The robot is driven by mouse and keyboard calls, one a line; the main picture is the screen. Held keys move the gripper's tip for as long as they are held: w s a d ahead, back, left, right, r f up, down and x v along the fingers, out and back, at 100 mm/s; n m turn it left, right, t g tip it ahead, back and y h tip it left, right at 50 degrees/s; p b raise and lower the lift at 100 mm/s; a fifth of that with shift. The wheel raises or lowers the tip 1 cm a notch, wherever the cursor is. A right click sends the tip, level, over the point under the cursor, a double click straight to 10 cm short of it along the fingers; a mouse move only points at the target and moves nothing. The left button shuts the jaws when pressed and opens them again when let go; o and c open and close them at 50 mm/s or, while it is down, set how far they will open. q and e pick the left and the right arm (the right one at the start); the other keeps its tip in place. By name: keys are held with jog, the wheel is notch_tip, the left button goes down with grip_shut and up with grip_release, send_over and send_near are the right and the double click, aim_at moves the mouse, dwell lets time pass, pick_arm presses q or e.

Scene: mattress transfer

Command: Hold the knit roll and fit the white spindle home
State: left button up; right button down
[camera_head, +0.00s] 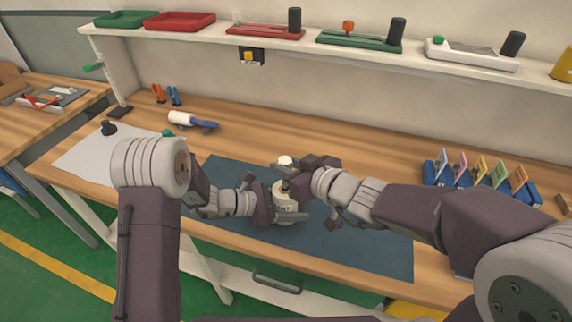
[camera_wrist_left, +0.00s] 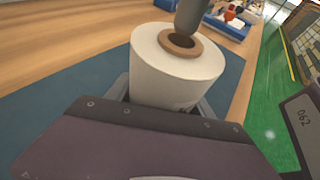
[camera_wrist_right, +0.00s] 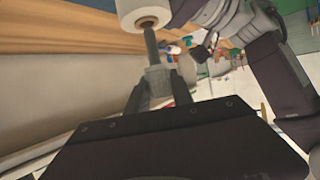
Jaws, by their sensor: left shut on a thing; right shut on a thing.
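The knit roll (camera_wrist_left: 165,75) is a cream cylinder with a brown ring core, and it stands upright on the dark blue mat (camera_head: 385,250). My left gripper (camera_head: 283,212) is shut around its lower side. My right gripper (camera_head: 292,178) is above the roll, shut on the spindle. The spindle's white end (camera_head: 285,160) shows above the fingers in the head view. Its grey shaft (camera_wrist_left: 189,14) reaches the core opening from above in the left wrist view. The right wrist view shows the thin shaft (camera_wrist_right: 151,45) meeting the core; how deep it sits is hidden.
A white roller with a blue handle (camera_head: 182,118) lies behind the mat. A blue rack of coloured cards (camera_head: 480,185) stands at right. A pale sheet with a black knob (camera_head: 108,128) lies at left. A shelf (camera_head: 330,48) with trays runs above. The mat's right part is clear.

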jog(key=shift+r, duration=0.1)
dwell(0.7)
jog(key=shift+r, duration=0.2)
jog(key=shift+s+f, duration=0.1)
jog(key=shift+f, duration=0.2)
dwell(2.9)
dwell(1.3)
dwell(1.0)
pick_arm(q)
jog(key=o, duration=1.3)
jog(key=shift+o, duration=0.2)
